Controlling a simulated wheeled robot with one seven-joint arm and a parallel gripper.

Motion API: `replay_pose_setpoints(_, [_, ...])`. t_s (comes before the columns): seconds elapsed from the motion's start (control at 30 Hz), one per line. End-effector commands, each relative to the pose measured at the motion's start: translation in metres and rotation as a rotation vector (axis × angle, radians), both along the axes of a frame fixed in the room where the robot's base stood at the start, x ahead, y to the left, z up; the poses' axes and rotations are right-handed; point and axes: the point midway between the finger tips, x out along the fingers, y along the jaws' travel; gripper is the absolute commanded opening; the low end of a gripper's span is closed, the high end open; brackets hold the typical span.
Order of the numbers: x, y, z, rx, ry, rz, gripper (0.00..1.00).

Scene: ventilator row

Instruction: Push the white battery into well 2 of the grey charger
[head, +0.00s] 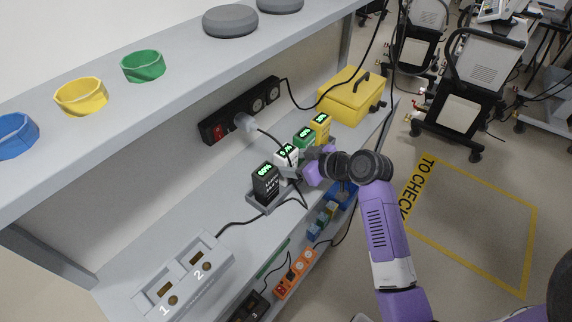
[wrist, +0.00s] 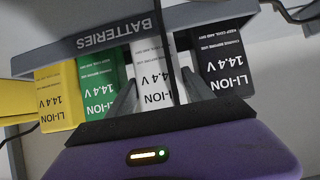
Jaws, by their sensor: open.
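The white battery (head: 287,156) stands in a row on the shelf, between a black one and a green one. In the wrist view the white battery (wrist: 150,75) lies between my two fingers. My gripper (head: 301,166) is open at the battery row; in the wrist view my gripper (wrist: 159,80) has a finger on each side of the white battery. I cannot tell whether they touch it. The grey charger (head: 207,284) sits at the near left end of the shelf. Its well 2 (head: 195,258) looks empty, as does well 1 (head: 168,287).
The black battery (head: 265,183), green battery (head: 304,137) and yellow battery (head: 320,127) share the BATTERIES rack (wrist: 75,55). A dark cable (wrist: 165,45) crosses before the white battery. A power strip (head: 240,110) is on the wall. An upper shelf (head: 200,75) overhangs.

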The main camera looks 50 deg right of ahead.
Motion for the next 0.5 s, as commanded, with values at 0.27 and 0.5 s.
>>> replay_pose_setpoints(0.27, [0.0066,0.0002,-0.0047,0.000,0.002,0.000,0.60])
replay_pose_setpoints(0.5, [0.0066,0.0005,-0.0043,0.000,0.001,0.000,0.60])
